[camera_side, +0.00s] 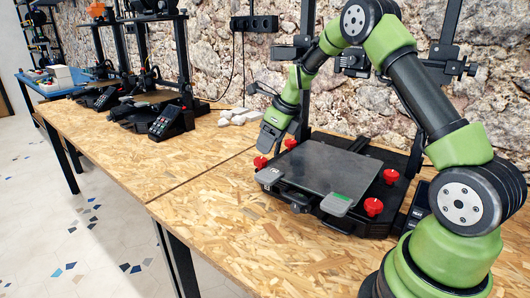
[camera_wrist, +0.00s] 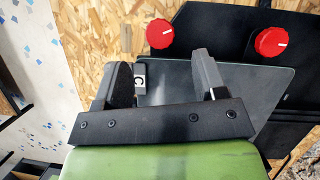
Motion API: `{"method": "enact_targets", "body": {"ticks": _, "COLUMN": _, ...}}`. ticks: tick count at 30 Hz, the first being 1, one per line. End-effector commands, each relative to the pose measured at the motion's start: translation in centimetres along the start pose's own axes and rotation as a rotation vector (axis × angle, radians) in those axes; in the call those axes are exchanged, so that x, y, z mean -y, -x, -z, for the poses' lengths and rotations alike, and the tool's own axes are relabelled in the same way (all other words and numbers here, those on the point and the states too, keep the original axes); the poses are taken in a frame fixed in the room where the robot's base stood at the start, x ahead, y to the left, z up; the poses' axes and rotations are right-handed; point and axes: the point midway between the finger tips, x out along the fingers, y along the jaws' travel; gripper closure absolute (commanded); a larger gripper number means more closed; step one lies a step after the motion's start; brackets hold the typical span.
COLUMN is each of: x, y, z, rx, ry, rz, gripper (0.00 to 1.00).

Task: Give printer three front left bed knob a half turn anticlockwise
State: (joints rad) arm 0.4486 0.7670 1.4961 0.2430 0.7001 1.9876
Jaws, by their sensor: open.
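The nearest printer has a dark bed plate (camera_side: 325,168) with red knobs at its corners. The knob at its front left (camera_side: 260,162) stands just beyond the plate's left edge; another knob (camera_side: 290,143) stands behind it. My gripper (camera_side: 268,140) is above the left side of the bed, pointing down, just above and beside the front left knob. In the wrist view my gripper (camera_wrist: 162,75) is open and empty, with the front left knob beyond the fingertips, apart from them. I cannot read a printer number.
Two more red knobs (camera_side: 373,206) stand at the bed's right side. A grey-green tab (camera_side: 337,203) sits on the plate's front edge. Bare wood table (camera_side: 215,215) lies in front.

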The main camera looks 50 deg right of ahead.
Motion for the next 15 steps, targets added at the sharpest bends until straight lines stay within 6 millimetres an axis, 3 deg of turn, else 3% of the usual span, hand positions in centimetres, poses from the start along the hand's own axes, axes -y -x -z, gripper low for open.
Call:
{"method": "enact_targets", "body": {"ticks": 6, "x": 0.1, "y": 3.5, "z": 0.0, "rx": 0.002, "ry": 0.0, "rz": 0.002, "gripper": 0.35}}
{"method": "enact_targets", "body": {"ticks": 15, "x": 0.0, "y": 4.3, "z": 0.0, "rx": -0.001, "ry": 0.0, "rz": -0.001, "gripper": 0.35}}
